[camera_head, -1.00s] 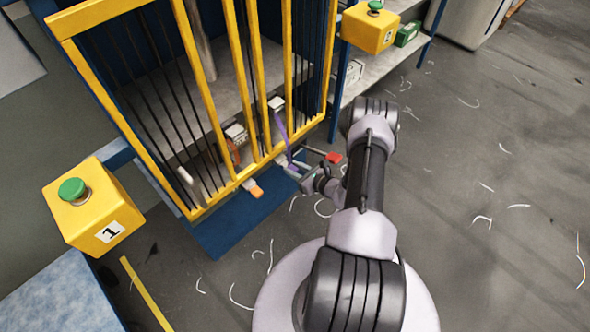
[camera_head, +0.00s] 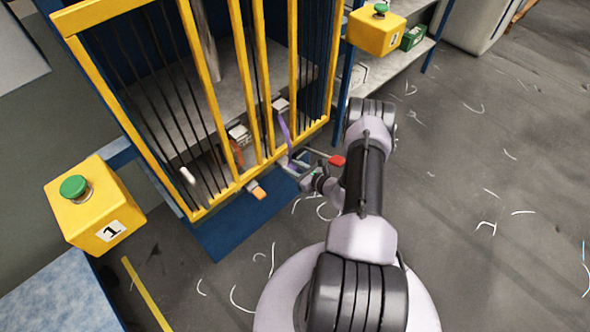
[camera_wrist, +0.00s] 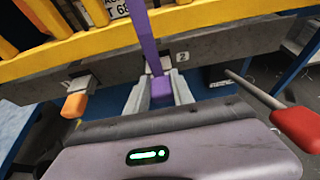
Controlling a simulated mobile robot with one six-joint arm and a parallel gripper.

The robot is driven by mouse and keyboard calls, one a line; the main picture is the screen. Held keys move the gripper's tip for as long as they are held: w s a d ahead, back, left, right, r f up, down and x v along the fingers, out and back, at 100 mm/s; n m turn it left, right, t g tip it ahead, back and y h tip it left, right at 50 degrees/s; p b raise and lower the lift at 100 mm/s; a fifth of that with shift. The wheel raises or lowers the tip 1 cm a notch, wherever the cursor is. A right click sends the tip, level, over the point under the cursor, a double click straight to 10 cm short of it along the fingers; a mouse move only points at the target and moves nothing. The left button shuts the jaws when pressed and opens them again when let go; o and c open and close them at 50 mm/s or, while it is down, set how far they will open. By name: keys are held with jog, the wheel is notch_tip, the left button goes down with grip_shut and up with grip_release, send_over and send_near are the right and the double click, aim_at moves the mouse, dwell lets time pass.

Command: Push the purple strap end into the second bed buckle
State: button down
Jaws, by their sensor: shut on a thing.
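My gripper (camera_wrist: 161,86) is shut on this end, close under the "2" label (camera_wrist: 182,57). The second bed buckle cannot be made out; strap and fingers cover the spot beside the label. In the head view my gripper (camera_head: 300,169) is small at the loom's lower front edge.
An orange end (camera_wrist: 74,106) sticks out of a holder left of my gripper. A rod with a red handle (camera_wrist: 298,127) juts out close on the right. Yellow bars (camera_head: 205,75) stand above the bed. Yellow button boxes (camera_head: 95,215) flank the loom; scraps litter the open floor.

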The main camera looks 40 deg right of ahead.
jog(key=c, duration=1)
grip_release()
jog(key=shift+w, duration=0.1)
jog(key=p+v, duration=0.6)
jog(key=v, duration=1.1)
jog(key=shift+a, duration=0.1)
